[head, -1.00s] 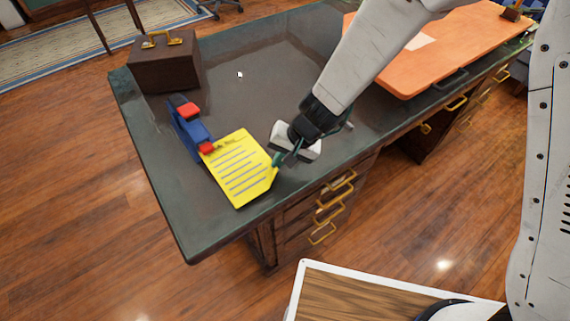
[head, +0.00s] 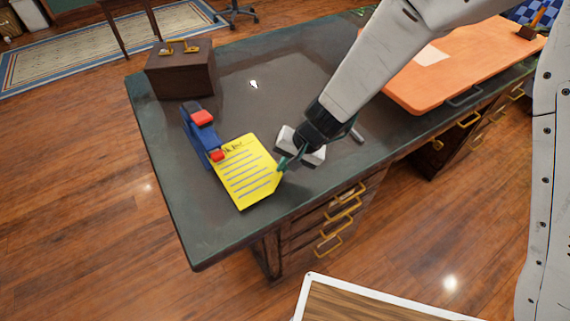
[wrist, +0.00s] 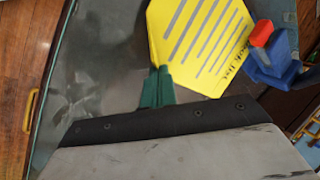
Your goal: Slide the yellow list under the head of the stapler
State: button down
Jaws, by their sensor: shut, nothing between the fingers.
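The yellow list (head: 247,172) lies flat on the dark desk, with grey lines and a written heading at its far end. The blue and red stapler (head: 199,135) stands at the list's far left corner, its red-tipped head close to or over that corner; I cannot tell exactly. My gripper (head: 283,165) is shut and empty, its green fingertips at the list's right edge. In the wrist view the shut fingertips (wrist: 158,72) touch or nearly touch the edge of the list (wrist: 195,35), and the stapler (wrist: 272,55) is at the right by the heading.
A brown box with a gold handle (head: 180,72) stands at the desk's far left corner. An orange board (head: 450,75) lies on the right. A small white piece (head: 253,84) lies on the otherwise clear middle. The desk's front edge (head: 245,247) is near the list.

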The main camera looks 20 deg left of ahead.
jog(key=c, duration=1.6)
grip_release()
jog(key=shift+c, duration=0.2)
jog(key=v, duration=0.7)
jog(key=shift+d+r, duration=0.15)
jog(key=shift+r, duration=0.2)
